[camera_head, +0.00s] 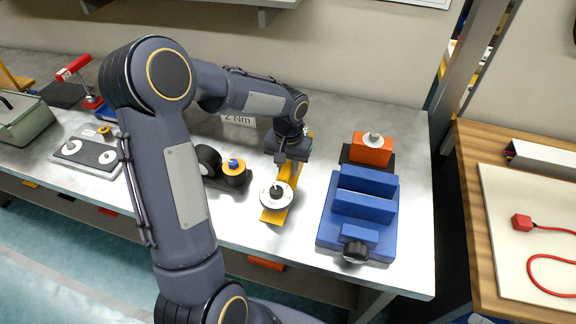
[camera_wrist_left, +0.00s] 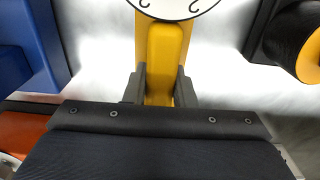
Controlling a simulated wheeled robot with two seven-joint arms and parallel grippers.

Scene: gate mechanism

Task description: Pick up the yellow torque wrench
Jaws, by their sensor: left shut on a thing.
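The yellow torque wrench (camera_head: 270,214) is on the grey workbench, between a black-and-orange device and a blue vise. It has a round white dial (camera_head: 275,194) on it. My left gripper (camera_head: 284,168) reaches down from above and is shut on the wrench's yellow bar behind the dial. In the left wrist view the two dark fingers (camera_wrist_left: 160,88) stand on either side of the yellow bar (camera_wrist_left: 165,50), and the dial (camera_wrist_left: 178,6) is cut off at the top edge. I cannot tell whether the wrench touches the bench. My right gripper is not in view.
The blue vise (camera_head: 358,222) stands close on the right, with an orange block (camera_head: 371,150) behind it. The black-and-orange device (camera_head: 234,172) is close on the left. A grey plate (camera_head: 88,153) and a green box (camera_head: 22,118) are farther left. A wooden table (camera_head: 470,200) stands right.

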